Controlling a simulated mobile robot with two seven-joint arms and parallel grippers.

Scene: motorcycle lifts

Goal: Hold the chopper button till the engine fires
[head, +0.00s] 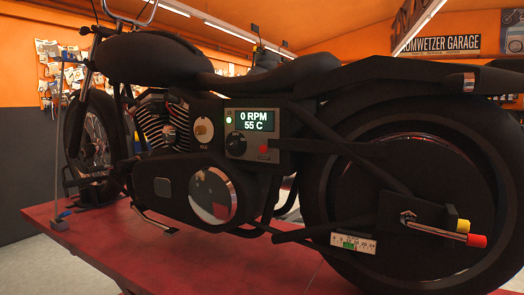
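The black chopper (165,180) stands side-on and fills most of the head view. A control panel (284,142) sits on its side below the seat. The panel's screen (252,120) reads 0 RPM and 55 C. A small red button (263,149) is below the screen, with nothing touching it. Neither of my grippers is in view.
The chopper stands on a dark red lift platform (110,240). A rod with red and yellow ends (466,238) sticks out by the rear wheel (410,190), near a small scale (353,243). A thin post (60,150) stands beside the front wheel (95,140).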

